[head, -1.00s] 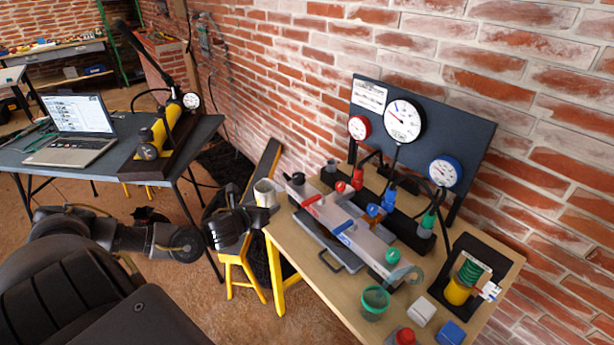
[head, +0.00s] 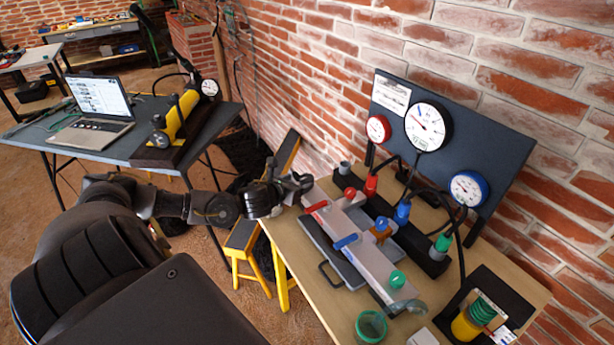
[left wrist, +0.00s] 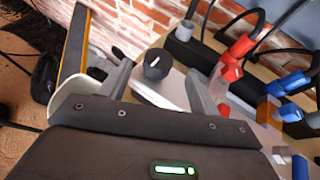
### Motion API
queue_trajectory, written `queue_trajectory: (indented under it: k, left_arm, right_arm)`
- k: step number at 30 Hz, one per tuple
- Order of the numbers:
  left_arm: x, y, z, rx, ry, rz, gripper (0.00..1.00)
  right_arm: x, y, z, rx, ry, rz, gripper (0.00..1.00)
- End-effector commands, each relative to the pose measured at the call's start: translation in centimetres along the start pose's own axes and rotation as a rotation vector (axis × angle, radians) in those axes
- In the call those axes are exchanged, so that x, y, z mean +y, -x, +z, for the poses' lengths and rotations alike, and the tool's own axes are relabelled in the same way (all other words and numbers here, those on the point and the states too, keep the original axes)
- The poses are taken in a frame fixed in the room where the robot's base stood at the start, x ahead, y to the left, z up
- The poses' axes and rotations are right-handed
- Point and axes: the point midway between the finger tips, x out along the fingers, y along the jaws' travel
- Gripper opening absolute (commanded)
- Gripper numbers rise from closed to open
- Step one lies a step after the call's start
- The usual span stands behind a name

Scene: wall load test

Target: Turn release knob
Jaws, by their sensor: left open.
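A dark grey knob (left wrist: 157,62) with a white pointer line sits at the end of the light grey manifold block (head: 352,240). I take it to be the release knob. In the left wrist view it lies between the open fingers of my left gripper (left wrist: 158,74), with room on both sides. My right gripper is not in view.
Red (head: 316,206) and blue (head: 345,241) handles and a green knob (head: 397,279) line the block. Hoses run to a gauge panel (head: 450,150) by the brick wall. A laptop (head: 97,110) is on the left table.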

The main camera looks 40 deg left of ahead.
Motion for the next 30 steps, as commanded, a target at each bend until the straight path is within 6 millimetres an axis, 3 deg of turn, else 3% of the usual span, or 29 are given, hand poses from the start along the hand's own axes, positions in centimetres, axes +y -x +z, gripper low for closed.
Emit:
queue_trajectory:
  k: [10, 23, 30]
  left_arm:
    - [0.2, -5.6, 0.0, 0.000, 0.003, 0.003, 0.62]
    - [0.3, -6.8, -0.2, 0.002, 0.002, 0.003, 0.62]
    - [0.3, -6.8, -0.2, 0.002, 0.002, 0.003, 0.35]
  right_arm:
    - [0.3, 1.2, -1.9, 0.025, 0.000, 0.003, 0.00]
    - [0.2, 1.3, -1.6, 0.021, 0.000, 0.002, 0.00]
    - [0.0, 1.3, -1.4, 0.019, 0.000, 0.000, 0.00]
